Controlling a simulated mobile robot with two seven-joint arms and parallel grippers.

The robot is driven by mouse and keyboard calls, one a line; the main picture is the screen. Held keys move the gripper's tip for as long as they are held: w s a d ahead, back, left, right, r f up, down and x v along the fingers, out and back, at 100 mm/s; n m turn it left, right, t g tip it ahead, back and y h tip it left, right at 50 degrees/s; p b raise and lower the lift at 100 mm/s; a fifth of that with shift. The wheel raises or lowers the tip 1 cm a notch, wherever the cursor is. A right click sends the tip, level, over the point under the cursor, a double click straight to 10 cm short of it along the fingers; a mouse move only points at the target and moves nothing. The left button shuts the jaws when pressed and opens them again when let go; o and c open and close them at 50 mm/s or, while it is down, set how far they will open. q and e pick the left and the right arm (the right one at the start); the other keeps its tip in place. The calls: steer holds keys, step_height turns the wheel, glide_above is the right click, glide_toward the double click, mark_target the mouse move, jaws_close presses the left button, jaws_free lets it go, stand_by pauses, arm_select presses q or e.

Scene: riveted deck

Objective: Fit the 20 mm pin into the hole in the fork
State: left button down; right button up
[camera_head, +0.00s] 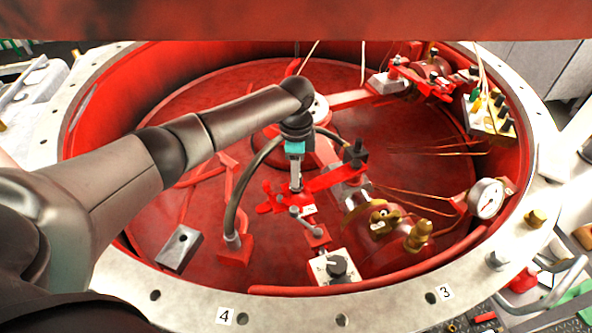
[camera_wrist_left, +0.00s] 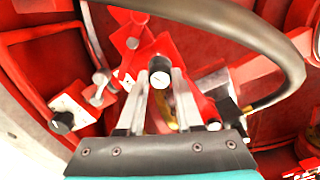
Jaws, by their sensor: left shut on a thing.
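My left gripper (camera_head: 296,172) points down over the middle of the red well. In the left wrist view its two metal fingers (camera_wrist_left: 160,88) are shut on the pin (camera_wrist_left: 159,79), a short light-grey cylinder whose round end faces the camera. Red bracket parts, apparently the fork (camera_head: 307,210), lie just below the fingers and carry a small white label. They also show behind the pin in the left wrist view (camera_wrist_left: 130,35). The hole is hidden, and I cannot tell whether the pin touches the fork. My right gripper is not in view.
A thick dark hose (camera_head: 236,195) arches close beside the gripper. A knob box (camera_head: 335,268), brass fittings (camera_head: 418,235) and a pressure gauge (camera_head: 486,198) stand to the front and right. A pale flange ring (camera_head: 185,311) rims the well.

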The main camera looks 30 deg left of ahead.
arm_select(q)
steer(key=shift+f, duration=0.75)
stand_by(0.3)
steer(key=shift+c, duration=2.4)
jaws_free()
steer(key=shift+r, duration=0.1)
step_height(320, 180, up, 15)
steer(key=p, duration=0.3)
